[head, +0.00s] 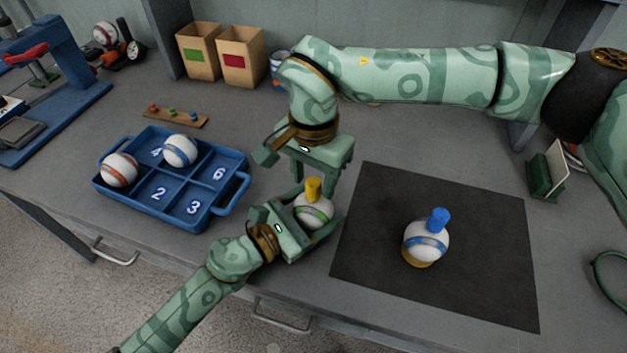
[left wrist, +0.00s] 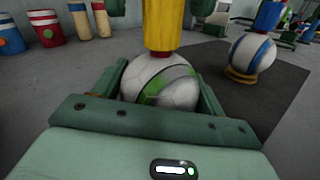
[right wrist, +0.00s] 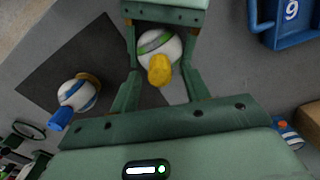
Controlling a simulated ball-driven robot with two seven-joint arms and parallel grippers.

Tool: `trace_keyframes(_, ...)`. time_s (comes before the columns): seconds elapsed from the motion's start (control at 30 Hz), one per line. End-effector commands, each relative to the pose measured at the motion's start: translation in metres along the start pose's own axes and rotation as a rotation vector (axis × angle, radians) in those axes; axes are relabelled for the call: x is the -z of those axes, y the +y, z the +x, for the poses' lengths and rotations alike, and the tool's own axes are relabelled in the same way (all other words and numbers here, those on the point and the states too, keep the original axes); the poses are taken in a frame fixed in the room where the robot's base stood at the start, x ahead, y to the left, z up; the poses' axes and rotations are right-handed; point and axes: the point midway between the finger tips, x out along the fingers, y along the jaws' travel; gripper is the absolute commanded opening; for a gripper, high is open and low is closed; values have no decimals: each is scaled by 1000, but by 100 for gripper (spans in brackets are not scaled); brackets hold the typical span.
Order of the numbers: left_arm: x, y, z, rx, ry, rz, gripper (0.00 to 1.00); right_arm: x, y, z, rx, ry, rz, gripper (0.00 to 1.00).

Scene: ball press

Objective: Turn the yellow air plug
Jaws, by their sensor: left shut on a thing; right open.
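A white ball with a green band (head: 314,213) has the yellow air plug (head: 313,189) standing upright in its top. My left gripper (head: 318,216) is shut on this ball from its sides; the ball also shows between its fingers in the left wrist view (left wrist: 160,85), with the yellow plug (left wrist: 163,25) rising out of frame. My right gripper (head: 314,183) is open and points down over the ball. In the right wrist view, the yellow plug (right wrist: 160,70) lies between its spread fingers, apart from both. One right fingertip is partly hidden in the head view.
A ball with a blue plug (head: 427,241) sits on a tan ring on the black mat (head: 480,285). A blue numbered tray (head: 235,190) with two balls stands left of my grippers. Cardboard bins (head: 241,57) stand at the back. The mat's right part is clear.

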Motion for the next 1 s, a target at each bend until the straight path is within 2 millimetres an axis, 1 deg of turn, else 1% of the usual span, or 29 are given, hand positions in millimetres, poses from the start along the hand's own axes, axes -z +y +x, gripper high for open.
trace_keyframes(0.03, 0, 0, 0, 0, 0, 0, 48, 0, 0, 6, 0, -1, 0, 46)
trace_keyframes(0.17, 0, 0, 0, 0, 0, 0, 48, 0, 0, 15, 0, 0, 1, 46)
trace_keyframes(0.43, 0, 0, 0, 0, 0, 0, 48, 0, 0, 17, 0, 1, 1, 46)
trace_keyframes(0.47, 0, 0, 0, 0, 0, 0, 48, 0, 0, 17, 0, 1, 1, 41)
trace_keyframes(0.5, 0, 0, 0, 0, 0, 0, 48, 0, 0, 16, 1, 1, 1, 30)
trace_keyframes(0.57, 0, 0, 0, 0, 0, 0, 48, 0, 0, 16, 1, 1, 1, 13)
trace_keyframes(0.6, 0, 0, 0, 0, 0, 0, 48, 0, 0, 16, 1, 1, 1, 2)
trace_keyframes(0.83, 0, 0, 0, 0, 0, 0, 48, 0, 0, 16, 1, 1, 7, 1)
trace_keyframes(1.0, 0, 0, 0, 0, 0, 0, 48, 0, 0, 16, 0, 1, 49, 1)
